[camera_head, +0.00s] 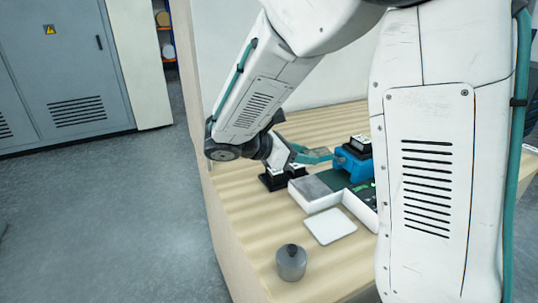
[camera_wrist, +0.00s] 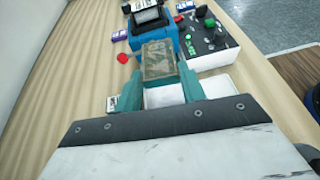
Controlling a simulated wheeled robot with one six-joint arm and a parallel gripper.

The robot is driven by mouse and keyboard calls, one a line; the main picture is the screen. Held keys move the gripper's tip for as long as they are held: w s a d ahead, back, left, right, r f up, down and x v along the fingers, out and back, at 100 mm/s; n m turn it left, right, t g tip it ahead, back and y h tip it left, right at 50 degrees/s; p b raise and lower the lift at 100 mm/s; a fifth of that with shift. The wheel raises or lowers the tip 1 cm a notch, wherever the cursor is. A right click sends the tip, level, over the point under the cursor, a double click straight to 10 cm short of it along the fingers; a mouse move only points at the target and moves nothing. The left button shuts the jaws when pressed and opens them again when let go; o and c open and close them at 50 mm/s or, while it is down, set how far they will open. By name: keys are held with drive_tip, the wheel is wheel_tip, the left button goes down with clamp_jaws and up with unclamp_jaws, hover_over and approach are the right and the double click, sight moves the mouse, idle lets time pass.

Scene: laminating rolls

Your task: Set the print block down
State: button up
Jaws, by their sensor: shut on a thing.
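The print block (camera_wrist: 158,60) is a brownish-grey rectangular block in the wrist view. My gripper (camera_wrist: 157,78) is shut on it, with one teal finger along each side. The block is close in front of a blue device (camera_wrist: 147,28) with a black top; I cannot tell whether they touch. In the head view my gripper (camera_head: 316,155) is just left of the blue device (camera_head: 352,158), above the table. The block is small there and partly hidden by the fingers. A white surface (camera_wrist: 163,96) shows below the block in the wrist view.
A box with green and red knobs (camera_wrist: 207,42) stands right of the blue device.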

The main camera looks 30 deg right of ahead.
drive_tip(key=shift+r, duration=0.35)
drive_tip(key=w+a+n+t+y, duration=0.2)
drive_tip(key=w+n+t, duration=0.6)
drive_tip(key=w, duration=0.5)
drive_tip(key=w+a+f+n+t+y, duration=0.2)
drive_tip(key=f, duration=0.1)
drive_tip(key=w+a+f+n+t+y, duration=0.1)
drive_tip(key=a+f+n+t+y, duration=0.1)
drive_tip(key=f+n+y, duration=0.1)
drive_tip(key=w+a+f+n+t+y, duration=0.2)
drive_tip(key=f+y, duration=0.1)
drive_tip(key=f, duration=0.1)
drive_tip(key=shift+w+a+n, duration=0.15)
drive_tip(key=shift+w+n, duration=0.2)
drive_tip(key=shift+n, duration=0.05)
drive_tip(key=shift+d+f, duration=0.1)
drive_tip(key=shift+d, duration=0.2)
